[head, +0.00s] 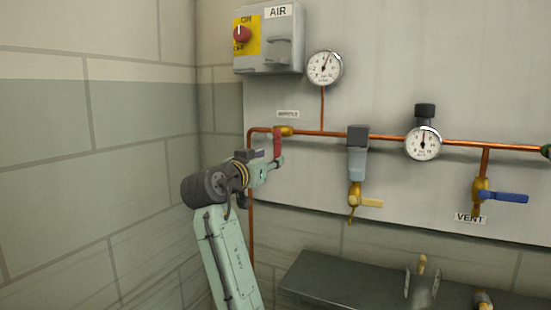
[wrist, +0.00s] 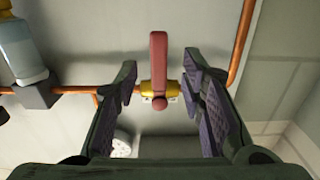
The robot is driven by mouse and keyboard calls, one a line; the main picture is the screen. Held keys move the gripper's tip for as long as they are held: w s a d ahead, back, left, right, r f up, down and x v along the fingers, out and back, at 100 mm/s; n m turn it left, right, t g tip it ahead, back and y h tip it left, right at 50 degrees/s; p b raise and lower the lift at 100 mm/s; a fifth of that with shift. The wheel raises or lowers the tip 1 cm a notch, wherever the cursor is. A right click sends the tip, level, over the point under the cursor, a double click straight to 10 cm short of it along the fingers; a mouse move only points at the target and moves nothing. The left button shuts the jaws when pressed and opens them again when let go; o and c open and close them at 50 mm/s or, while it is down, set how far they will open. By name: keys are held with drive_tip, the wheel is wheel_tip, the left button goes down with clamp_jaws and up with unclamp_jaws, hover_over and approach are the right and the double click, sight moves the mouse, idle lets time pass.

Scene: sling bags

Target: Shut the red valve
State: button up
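The red valve has a red lever (head: 277,145) on a brass body (head: 286,131) in the copper pipe, near the pipe's left bend. The lever hangs down, across the pipe. In the wrist view the red lever (wrist: 159,62) stands between my two fingers, with the brass body (wrist: 170,89) behind it. My gripper (wrist: 161,72) is open, with a visible gap on each side of the lever. In the head view my gripper (head: 276,163) is at the lever's lower part and partly hides it. Contact cannot be told from there.
A grey box with a red knob (head: 242,34) and a gauge (head: 324,68) are above. To the right are a filter (head: 357,155), a second gauge (head: 423,142) and a blue-handled vent valve (head: 503,197). A dark bench (head: 340,285) stands below. A block wall is at left.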

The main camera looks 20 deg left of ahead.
drive_tip(key=s, duration=0.6)
drive_tip(key=shift+a, duration=0.1)
